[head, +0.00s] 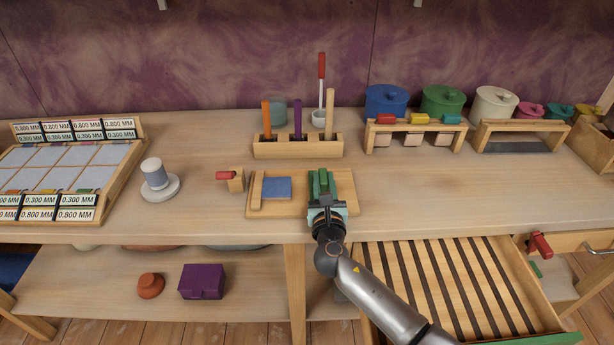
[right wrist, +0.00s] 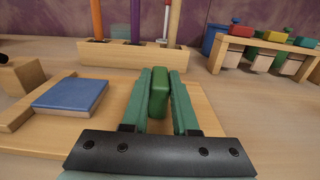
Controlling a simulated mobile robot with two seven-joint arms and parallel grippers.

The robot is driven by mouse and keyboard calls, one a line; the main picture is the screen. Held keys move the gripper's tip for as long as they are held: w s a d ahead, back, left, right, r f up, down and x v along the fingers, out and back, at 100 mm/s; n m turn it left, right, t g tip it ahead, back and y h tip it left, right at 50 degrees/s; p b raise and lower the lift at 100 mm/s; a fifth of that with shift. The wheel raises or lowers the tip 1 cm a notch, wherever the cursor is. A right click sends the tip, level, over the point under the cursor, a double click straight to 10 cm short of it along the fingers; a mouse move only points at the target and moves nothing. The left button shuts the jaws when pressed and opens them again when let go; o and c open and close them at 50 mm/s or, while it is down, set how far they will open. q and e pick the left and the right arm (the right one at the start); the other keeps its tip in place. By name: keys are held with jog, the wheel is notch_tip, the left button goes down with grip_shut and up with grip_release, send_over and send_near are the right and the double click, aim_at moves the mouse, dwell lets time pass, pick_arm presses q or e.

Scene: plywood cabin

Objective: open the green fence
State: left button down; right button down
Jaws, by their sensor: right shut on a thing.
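The green fence (right wrist: 158,96) is a narrow upright green block at the right part of a wooden board (right wrist: 205,108). My right gripper (right wrist: 160,78) has its two teal fingers closed on either side of it. In the head view my right gripper (head: 323,186) comes down over the right half of the board (head: 345,190), and its fingers largely cover the fence there. A blue square pad (head: 277,188) lies on the board to the left of the fence, with a wooden bar (head: 255,192) at the board's left end. My left gripper is not in view.
A wooden rack (head: 298,147) with upright handles stands behind the board. A slatted drawer (head: 455,285) is open below right. The tabletop right of the board is clear.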

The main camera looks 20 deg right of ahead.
jog(key=d, duration=0.1)
jog(key=s+d, duration=0.1)
jog(key=d, duration=0.1)
jog(key=shift+d, duration=0.2)
jog(key=shift+s+d, duration=0.1)
jog(key=shift+d, duration=0.2)
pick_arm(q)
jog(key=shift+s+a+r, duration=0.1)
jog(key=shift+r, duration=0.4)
pick_arm(e)
jog(key=c, duration=0.7)
grip_release()
jog(key=v, duration=1.2)
jog(key=shift+s+a, duration=0.1)
jog(key=shift+s, duration=0.15)
